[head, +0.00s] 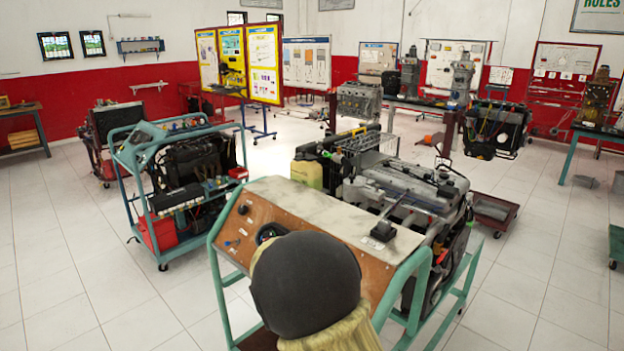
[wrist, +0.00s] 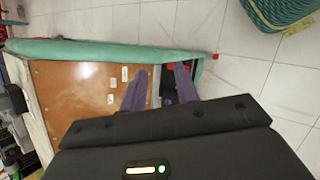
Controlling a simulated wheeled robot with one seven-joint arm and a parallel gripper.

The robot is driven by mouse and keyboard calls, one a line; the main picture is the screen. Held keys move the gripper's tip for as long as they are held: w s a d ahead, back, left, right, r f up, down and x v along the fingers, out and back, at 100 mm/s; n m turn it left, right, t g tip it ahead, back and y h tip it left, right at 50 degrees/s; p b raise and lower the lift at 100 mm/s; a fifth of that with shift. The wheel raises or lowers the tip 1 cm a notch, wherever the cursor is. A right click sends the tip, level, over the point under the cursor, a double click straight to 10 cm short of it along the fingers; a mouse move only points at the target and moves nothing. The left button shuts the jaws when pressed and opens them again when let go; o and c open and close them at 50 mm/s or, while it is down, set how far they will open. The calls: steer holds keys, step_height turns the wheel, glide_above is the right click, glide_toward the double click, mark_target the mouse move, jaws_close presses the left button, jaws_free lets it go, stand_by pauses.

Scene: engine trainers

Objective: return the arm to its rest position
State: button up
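My gripper (wrist: 161,70) shows in the wrist view with its two purple-grey fingers apart. I see nothing held between them; behind the gap is part of an engine trainer's wooden panel (wrist: 75,95) and a dark opening beside it. How far the fingers are from the panel is hard to tell. In the head view, a dark rounded shape at the bottom centre, seemingly part of my arm, covers some of the nearest trainer. The gripper itself does not show in the head view.
The nearest engine trainer (head: 330,207) has a teal frame and stands close in front. Another teal-framed trainer (head: 190,185) stands to its left. White floor tiles (head: 70,290) are clear at left. A coiled green item (wrist: 278,12) is at the wrist view's top right.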

steer(key=s+d+r+m+y+p, duration=0.1)
steer(key=s+d+r+m+y, duration=0.2)
steer(key=s+d+m, duration=0.2)
steer(key=s+d+r+m+t+y+p, duration=0.1)
steer(key=s+d+r+m+y, duration=0.2)
steer(key=s+m, duration=0.4)
steer(key=shift+s+d+r+y+p, duration=0.35)
steer(key=shift+s+d+r+y, duration=0.1)
steer(key=shift+s+d, duration=0.6)
steer(key=shift+w, duration=0.1)
stand_by(0.8)
